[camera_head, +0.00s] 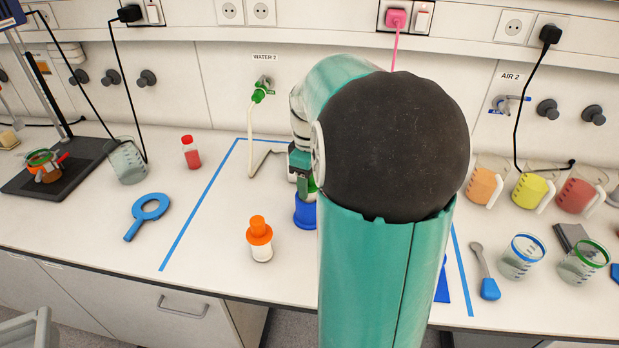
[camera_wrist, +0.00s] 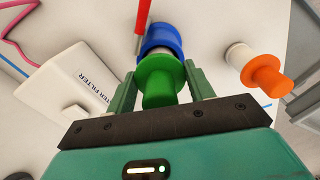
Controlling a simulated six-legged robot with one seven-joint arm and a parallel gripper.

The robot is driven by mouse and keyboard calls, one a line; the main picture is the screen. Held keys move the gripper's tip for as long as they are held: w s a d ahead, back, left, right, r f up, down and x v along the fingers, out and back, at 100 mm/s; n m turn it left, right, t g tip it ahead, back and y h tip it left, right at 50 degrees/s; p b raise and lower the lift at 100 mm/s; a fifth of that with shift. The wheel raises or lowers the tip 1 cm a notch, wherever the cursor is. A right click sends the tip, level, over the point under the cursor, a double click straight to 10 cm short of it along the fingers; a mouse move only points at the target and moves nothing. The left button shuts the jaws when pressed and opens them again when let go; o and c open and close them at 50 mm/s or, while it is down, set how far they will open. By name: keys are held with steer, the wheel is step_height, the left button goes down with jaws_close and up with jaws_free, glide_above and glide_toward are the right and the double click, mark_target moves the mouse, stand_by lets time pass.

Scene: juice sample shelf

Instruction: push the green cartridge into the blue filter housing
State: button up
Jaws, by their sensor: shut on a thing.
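The green cartridge (camera_wrist: 160,78) is between the two fingers of my gripper (camera_wrist: 161,68) in the wrist view, and the fingers are shut on it. The blue filter housing (camera_wrist: 158,38) is directly beyond the cartridge and lines up with it. Their ends meet or overlap in this view; how deep the cartridge sits inside cannot be told. In the head view the blue housing (camera_head: 305,213) stands on the bench, partly hidden by my arm. Just above it, a sliver of the green cartridge (camera_head: 312,185) shows below my gripper (camera_head: 302,165).
A white box marked as a filter (camera_wrist: 85,90) is at the left in the wrist view. Beakers (camera_head: 522,256) stand at the right.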

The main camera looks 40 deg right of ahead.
steer(key=shift+f, duration=1.15)
steer(key=o, duration=1.1)
steer(key=shift+f, duration=0.1)
steer(key=shift+s+a, duration=0.1)
steer(key=shift+a, duration=0.15)
steer(key=r, duration=1.4)
steer(key=shift+d+r, duration=0.2)
steer(key=shift+d, duration=0.1)
